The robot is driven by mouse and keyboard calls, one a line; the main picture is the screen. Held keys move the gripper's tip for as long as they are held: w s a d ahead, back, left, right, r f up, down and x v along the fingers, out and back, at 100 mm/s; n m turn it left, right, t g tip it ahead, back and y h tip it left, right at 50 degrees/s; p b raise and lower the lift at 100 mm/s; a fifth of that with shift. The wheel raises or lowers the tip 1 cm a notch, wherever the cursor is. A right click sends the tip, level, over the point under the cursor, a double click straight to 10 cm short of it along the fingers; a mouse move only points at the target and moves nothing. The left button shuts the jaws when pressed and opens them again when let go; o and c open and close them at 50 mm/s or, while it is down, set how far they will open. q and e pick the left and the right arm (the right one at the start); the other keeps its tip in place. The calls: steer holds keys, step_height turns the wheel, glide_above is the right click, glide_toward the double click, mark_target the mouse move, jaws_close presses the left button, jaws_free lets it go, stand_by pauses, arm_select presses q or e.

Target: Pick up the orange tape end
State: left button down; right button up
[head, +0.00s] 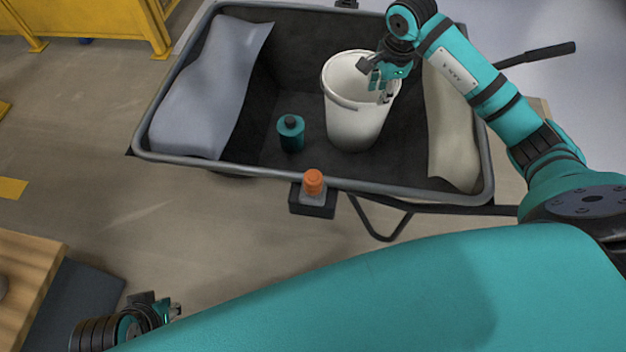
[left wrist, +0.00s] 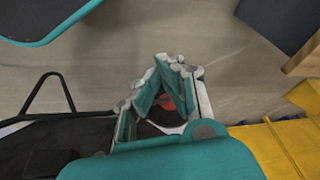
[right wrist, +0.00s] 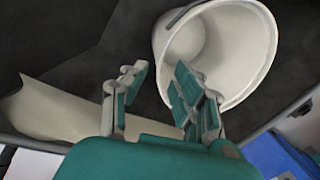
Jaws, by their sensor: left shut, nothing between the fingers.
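An orange piece (head: 313,182) sits upright on a small dark block at the near rim of a dark cart; I cannot tell whether it is the tape end. No strip of orange tape is clear in any view. My left gripper (head: 172,311) is low at the lower left of the head view, far from the orange piece. In the left wrist view its fingers (left wrist: 172,66) are shut and empty. My right gripper (head: 380,84) is over the mouth of a white bucket (head: 354,122).
The cart (head: 232,171) also holds a teal bottle (head: 291,136), a grey-blue sack (head: 212,90) and a beige sack (head: 453,125). A wooden table edge (head: 30,270) is at lower left, and a yellow frame (head: 100,35) at upper left. The floor between is clear.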

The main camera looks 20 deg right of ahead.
mark_target(313, 177)
stand_by(0.3)
